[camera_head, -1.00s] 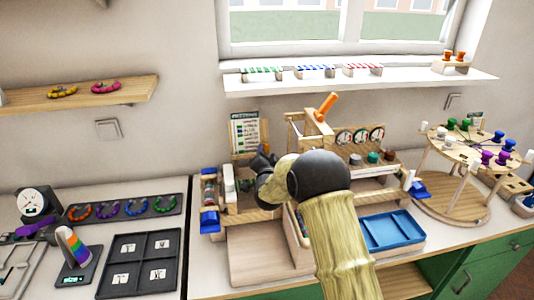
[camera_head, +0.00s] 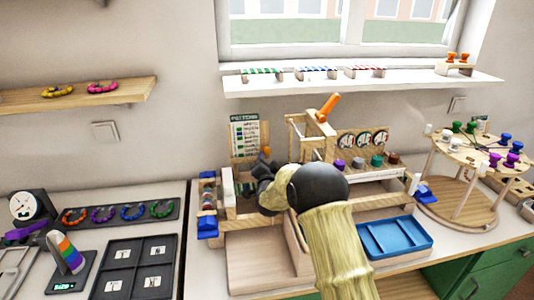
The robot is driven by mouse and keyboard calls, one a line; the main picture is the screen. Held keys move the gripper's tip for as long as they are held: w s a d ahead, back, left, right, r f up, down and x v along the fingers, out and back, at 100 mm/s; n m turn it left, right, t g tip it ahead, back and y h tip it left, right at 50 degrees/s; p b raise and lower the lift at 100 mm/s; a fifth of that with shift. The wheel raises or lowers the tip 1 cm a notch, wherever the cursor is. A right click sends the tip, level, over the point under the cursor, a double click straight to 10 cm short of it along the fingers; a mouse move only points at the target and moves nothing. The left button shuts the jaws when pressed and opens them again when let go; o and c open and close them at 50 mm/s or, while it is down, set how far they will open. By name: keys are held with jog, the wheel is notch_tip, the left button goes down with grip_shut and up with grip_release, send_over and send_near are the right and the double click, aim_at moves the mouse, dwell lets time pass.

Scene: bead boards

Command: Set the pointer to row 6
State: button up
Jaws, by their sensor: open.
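The pattern chart (camera_head: 244,135) is a white sheet with a dark green header and several rows of small coloured marks. It stands upright on a wooden backing at the back left of the bead station. A small orange-brown piece (camera_head: 265,152) shows at the chart's lower right edge; it may be the pointer, but I cannot tell which row it marks. My gripper (camera_head: 258,172) is open, just below and in front of that piece. Its dark fingers are small and partly hidden by my arm. I see nothing held between them.
A wooden frame with an orange handle (camera_head: 328,106) stands right of the chart. Dials (camera_head: 362,138) and coloured knobs (camera_head: 376,160) are further right. A blue tray (camera_head: 396,237) lies in front. A round peg table (camera_head: 472,150) is at the right. The window shelf (camera_head: 360,84) is above.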

aim_at(267, 153)
jog(key=shift+w+a+p, duration=0.2)
jog(key=shift+w+p, duration=0.1)
jog(key=shift+w, duration=1.25)
jog(key=shift+w+a+p, duration=0.2)
jog(key=shift+w+p, duration=0.05)
jog(key=shift+w, duration=1.3)
